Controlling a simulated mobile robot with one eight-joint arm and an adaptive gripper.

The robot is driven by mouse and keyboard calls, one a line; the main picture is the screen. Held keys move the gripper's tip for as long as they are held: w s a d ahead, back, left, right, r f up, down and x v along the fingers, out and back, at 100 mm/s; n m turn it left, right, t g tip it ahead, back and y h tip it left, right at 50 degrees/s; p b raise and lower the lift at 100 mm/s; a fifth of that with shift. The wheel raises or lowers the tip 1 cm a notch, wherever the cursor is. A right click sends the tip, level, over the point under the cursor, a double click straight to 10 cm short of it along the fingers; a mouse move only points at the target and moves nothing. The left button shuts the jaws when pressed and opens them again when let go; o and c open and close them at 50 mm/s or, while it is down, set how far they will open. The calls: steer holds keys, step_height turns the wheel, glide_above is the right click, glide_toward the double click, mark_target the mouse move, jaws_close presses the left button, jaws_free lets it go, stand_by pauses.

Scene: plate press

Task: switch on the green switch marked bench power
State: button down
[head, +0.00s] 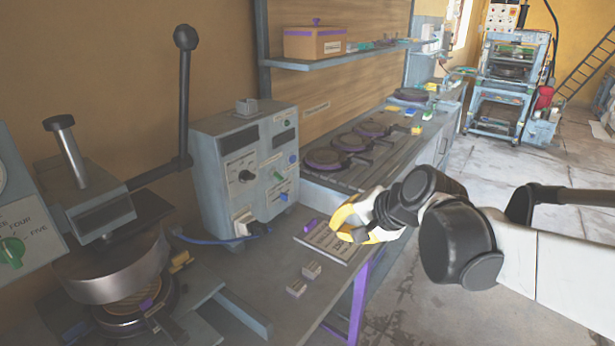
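A grey control box (215,150) stands on the bench. Its right-hand face carries a small green switch or knob (277,177), with blue ones near it; the labels are too small to read, so I cannot confirm which is bench power. A larger green knob (12,250) is on a grey panel at the far left, by the words "FOUR" and "FIVE". My gripper (345,227), with yellow fingers, is in front and to the right of the control box, over the bench's front edge and near a flat grey plate (322,242).
A press with a tall black-knobbed lever (185,100) stands left of the control box. Round black plates (330,160) sit behind my gripper. Open floor (430,295) lies to the right.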

steer(key=w+a+f+m+t+y+p, duration=0.1)
steer(key=w+a+m+y+p, duration=0.2)
steer(key=w, duration=0.7)
steer(key=w+a+f+m+y+p, duration=0.15)
steer(key=w+a+m, duration=0.35)
steer(key=w, duration=0.5)
steer(key=w+f+m+t+y+p, duration=0.1)
steer(key=w+f+m+y, duration=0.2)
steer(key=w+f+m, duration=0.15)
steer(key=m+t+y+p, duration=0.2)
steer(key=m+y+p, duration=0.1)
steer(key=m, duration=0.3)
glide_toward(272, 193)
steer(key=v, duration=0.2)
steer(key=shift+s+r+h, duration=0.15)
steer(key=shift+r+h, duration=0.05)
steer(key=shift+h, duration=0.05)
steer(key=b+x, duration=0.2)
steer(key=x, duration=0.7)
steer(key=shift+a, duration=0.2)
steer(key=r, duration=0.1)
steer(key=r+b, duration=0.1)
steer(key=r, duration=0.1)
steer(key=shift+s+d, duration=0.1)
steer(key=shift+d, duration=0.25)
steer(key=shift+s+d+r, duration=0.1)
steer(key=shift+r, duration=0.25)
